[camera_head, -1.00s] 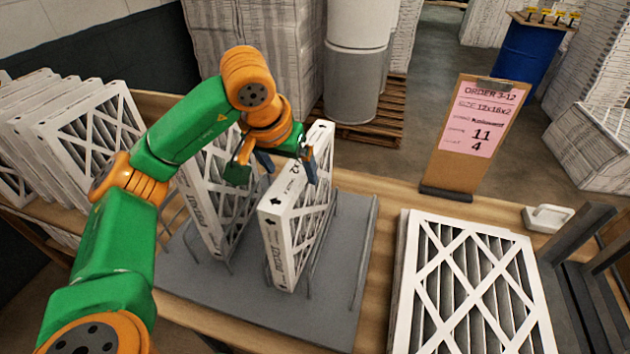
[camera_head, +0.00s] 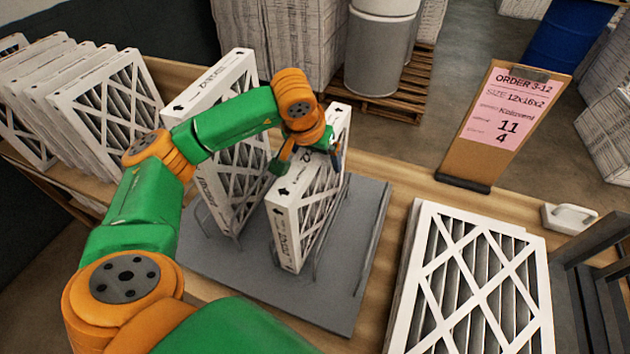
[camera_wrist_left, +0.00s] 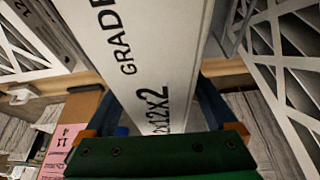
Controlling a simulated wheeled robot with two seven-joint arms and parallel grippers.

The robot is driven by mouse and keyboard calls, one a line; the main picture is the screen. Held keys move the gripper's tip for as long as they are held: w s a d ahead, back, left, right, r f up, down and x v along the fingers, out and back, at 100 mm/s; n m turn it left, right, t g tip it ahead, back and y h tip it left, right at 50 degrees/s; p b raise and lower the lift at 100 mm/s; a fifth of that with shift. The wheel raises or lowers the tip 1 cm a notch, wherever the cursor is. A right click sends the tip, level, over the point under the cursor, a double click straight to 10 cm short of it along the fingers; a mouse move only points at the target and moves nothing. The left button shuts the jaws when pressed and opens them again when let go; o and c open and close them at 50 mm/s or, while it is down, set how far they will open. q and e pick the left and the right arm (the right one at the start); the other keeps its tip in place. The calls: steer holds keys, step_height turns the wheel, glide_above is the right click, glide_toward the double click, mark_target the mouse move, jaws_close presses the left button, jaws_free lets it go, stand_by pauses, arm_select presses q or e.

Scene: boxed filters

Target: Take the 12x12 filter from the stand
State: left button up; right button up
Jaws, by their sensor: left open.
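The smaller white filter (camera_head: 318,200) stands upright in the grey wire stand (camera_head: 335,312). In the left wrist view its top edge (camera_wrist_left: 160,45) carries the print "GRADE" and a size ending in "12x2". My left gripper (camera_head: 307,160) is open over this filter's top edge, one finger on each side. In the left wrist view the filter's edge runs between the open fingers (camera_wrist_left: 160,108); whether they touch it I cannot tell. A taller white filter (camera_head: 238,165) stands upright in the stand to the left. My right gripper is not in view.
Several filters (camera_head: 110,110) lean in a row at the left. A flat stack of filters (camera_head: 475,280) lies at the right. Behind it stand an order board (camera_head: 455,160) reading 12x16x2 and a white-handled item (camera_head: 568,216). The grey stand base is bare at its front right.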

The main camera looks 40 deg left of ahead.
arm_select(q)
steer(key=shift+s, duration=0.15)
steer(key=shift+f+b, duration=0.25)
steer(key=shift+b, duration=0.1)
steer(key=shift+r, duration=0.1)
jaws_close()
